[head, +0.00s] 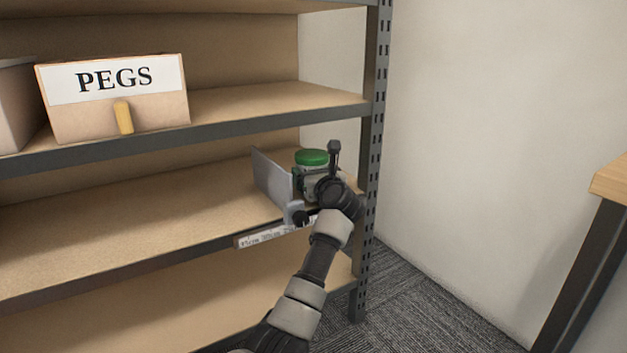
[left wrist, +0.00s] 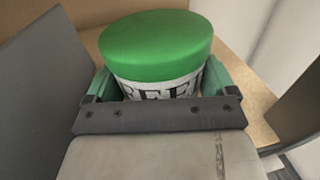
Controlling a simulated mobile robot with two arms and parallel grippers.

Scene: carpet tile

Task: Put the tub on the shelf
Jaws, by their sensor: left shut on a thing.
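The tub (head: 311,158) has a green lid and a pale, lettered side. In the head view it is at the right end of the middle shelf (head: 190,215), just right of a grey upright divider plate (head: 272,178). My left gripper (head: 318,178) is shut on the tub; its body hides much of the tub's lower part. In the left wrist view the tub (left wrist: 156,48) sits between the two green-padded fingers (left wrist: 155,85), with shelf board behind it. Whether its base touches the board is hidden. My right gripper is not in view.
A box labelled PEGS (head: 115,105) stands on the shelf above. A label strip (head: 268,237) is on the middle shelf's front edge. A dark perforated post (head: 374,150) stands close right of my gripper. The shelf left of the divider is clear. A wooden table (head: 610,180) is at far right.

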